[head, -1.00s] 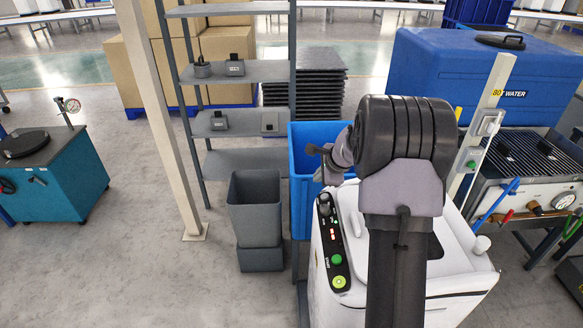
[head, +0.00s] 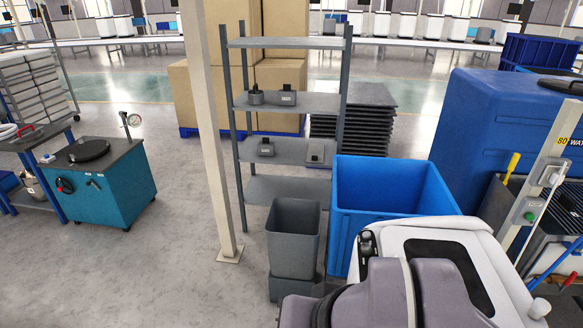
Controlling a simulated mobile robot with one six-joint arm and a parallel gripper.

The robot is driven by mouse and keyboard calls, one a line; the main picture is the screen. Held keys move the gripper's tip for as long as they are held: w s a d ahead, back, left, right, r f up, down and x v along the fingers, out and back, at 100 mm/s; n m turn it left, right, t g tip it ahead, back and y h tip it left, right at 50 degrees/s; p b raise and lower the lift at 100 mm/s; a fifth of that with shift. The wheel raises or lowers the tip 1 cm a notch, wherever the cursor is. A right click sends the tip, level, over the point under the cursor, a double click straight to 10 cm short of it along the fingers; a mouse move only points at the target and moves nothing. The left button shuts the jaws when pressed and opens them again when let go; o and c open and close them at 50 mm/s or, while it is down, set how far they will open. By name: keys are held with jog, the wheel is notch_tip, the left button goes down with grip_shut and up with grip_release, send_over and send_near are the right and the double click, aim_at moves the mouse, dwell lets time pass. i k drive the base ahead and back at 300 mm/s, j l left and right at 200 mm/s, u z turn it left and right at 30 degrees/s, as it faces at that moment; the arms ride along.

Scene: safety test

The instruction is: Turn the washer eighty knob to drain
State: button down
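A white machine (head: 498,262) with a dark window on top stands at the lower right. A dark knob (head: 369,237) shows at the far end of its black control strip. My arm covers the rest of the strip, and the knob's setting is too small to read. A blue tank (head: 480,125) stands behind at the right, beside a partly visible "80 WATER" label (head: 570,141). My grey arm fills the bottom centre in front of the white machine. My gripper is not in view.
A blue bin (head: 390,195) and grey bins (head: 293,232) stand just beyond the white machine. A pale post (head: 212,130) and a grey shelf rack (head: 290,102) are near the centre. A teal cart (head: 105,190) stands left. The floor at the lower left is clear.

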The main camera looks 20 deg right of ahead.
aim_at(366, 247)
jog(key=k+j+z, duration=0.1)
jog(key=j+z, duration=0.2)
jog(key=z, duration=0.15)
jog(key=k+j+z, duration=0.15)
jog(key=z, duration=0.35)
jog(key=k+j+z, duration=0.2)
jog(key=z, duration=0.25)
jog(key=k+j+z, duration=0.15)
jog(key=z, duration=0.3)
jog(key=k, duration=0.05)
